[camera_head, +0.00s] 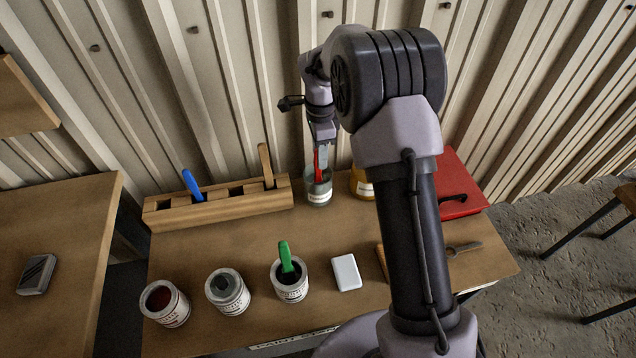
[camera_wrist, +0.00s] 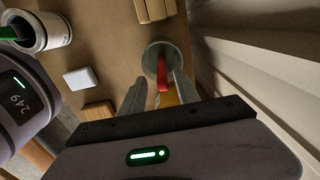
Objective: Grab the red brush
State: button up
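The red brush (camera_head: 317,163) stands in a clear glass jar (camera_head: 319,194) at the back of the table, beside the wooden rack. In the wrist view, the red brush (camera_wrist: 162,72) rises out of the round jar mouth towards me. My gripper (camera_head: 321,150) is directly above the jar, pointing down. In the wrist view, the fingers of my gripper (camera_wrist: 158,88) are spread, with the red handle between them and gaps showing on both sides. The brush's lower end is hard to make out in the jar.
A wooden rack (camera_head: 225,208) holds a blue-handled tool (camera_head: 192,185) and a wooden-handled one (camera_head: 265,165). An amber jar (camera_head: 361,184) stands close right of the glass jar. Several cans, one with a green brush (camera_head: 286,258), and a white block (camera_head: 346,272) sit in front. The corrugated wall is close behind.

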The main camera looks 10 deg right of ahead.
jog(key=b, duration=0.2)
send_over(318, 180)
jog(key=f, duration=0.4)
jog(key=shift+w+f, duration=0.3)
jog(key=shift+w, duration=0.1)
jog(key=shift+d+r, duration=0.1)
jog(key=shift+r, duration=0.1)
jog(key=shift+c, duration=0.5)
grip_shut()
